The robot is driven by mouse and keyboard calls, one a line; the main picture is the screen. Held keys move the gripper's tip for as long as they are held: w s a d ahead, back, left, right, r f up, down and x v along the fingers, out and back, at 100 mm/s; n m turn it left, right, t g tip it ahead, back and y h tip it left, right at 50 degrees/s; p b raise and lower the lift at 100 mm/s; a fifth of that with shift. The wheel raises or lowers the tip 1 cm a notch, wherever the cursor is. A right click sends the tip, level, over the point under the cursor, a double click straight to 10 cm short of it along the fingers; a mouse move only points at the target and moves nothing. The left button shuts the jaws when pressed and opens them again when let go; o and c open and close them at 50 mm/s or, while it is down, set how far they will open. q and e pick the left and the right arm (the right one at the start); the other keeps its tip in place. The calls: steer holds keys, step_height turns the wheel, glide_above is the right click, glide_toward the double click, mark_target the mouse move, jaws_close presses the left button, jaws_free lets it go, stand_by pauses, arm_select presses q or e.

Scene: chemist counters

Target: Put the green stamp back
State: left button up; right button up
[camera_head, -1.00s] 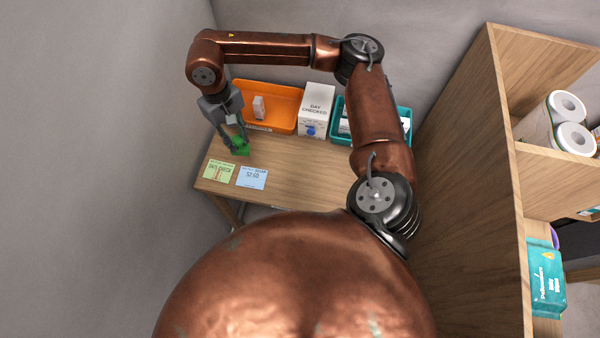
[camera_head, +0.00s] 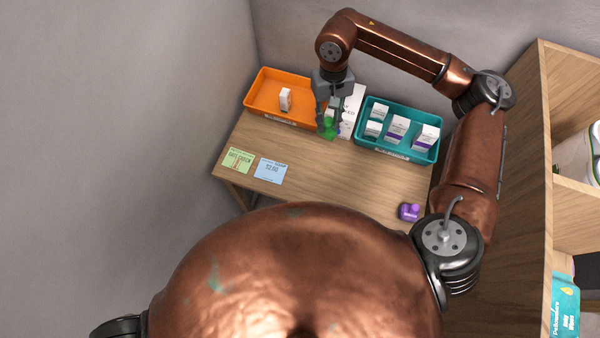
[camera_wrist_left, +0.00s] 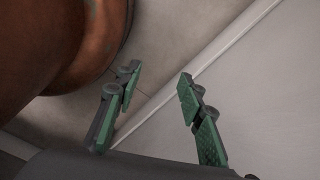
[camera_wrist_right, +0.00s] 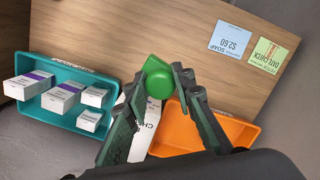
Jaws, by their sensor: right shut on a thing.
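The green stamp (camera_head: 329,128) is held in my right gripper (camera_head: 328,112), just in front of the white day-checked box (camera_head: 351,110) between the two trays. In the right wrist view the stamp (camera_wrist_right: 158,77) sits between the fingertips of the right gripper (camera_wrist_right: 160,84), which is shut on it. I cannot tell whether the stamp touches the counter. The white box (camera_wrist_right: 145,125) is partly hidden behind the gripper there. My left gripper (camera_wrist_left: 158,90) is open and empty, with only wall and floor around it.
An orange tray (camera_head: 262,112) with one small box stands left, and a teal tray (camera_head: 398,153) with several boxes stands right. A green card (camera_head: 238,160) and a blue card (camera_head: 270,171) lie at the front edge. A purple stamp (camera_head: 409,212) is at right. The middle counter (camera_head: 330,175) is clear.

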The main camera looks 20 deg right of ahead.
arm_select(q)
steer(key=shift+s+f, duration=0.1)
steer(key=shift+s, duration=1.1)
arm_select(e)
steer(key=s+a+f+m+t+y, duration=0.1)
steer(key=s+a+f+m, duration=0.2)
steer(key=s+a+m, duration=0.45)
steer(key=s+a+f+m, duration=0.4)
steer(key=s+a+m, duration=0.3)
steer(key=s+a, duration=0.1)
steer(key=shift+m, duration=0.35)
steer(key=w+d+f+p, duration=0.1)
steer(key=w+d+f, duration=0.1)
steer(key=w+f, duration=0.1)
steer(key=w+d+f+p, duration=0.1)
steer(key=w+d+f, duration=0.2)
steer(key=w+f, duration=0.1)
steer(key=w+d+f+p, duration=0.1)
steer(key=w+d+f, duration=0.1)
steer(key=w+f, duration=0.2)
steer(key=shift+w+d+f, duration=0.15)
steer(key=shift+f, duration=0.8)
arm_select(q)
steer(key=r, duration=0.1)
steer(key=w+r, duration=0.1)
steer(key=r, duration=0.1)
steer(key=shift+w+a, duration=0.1)
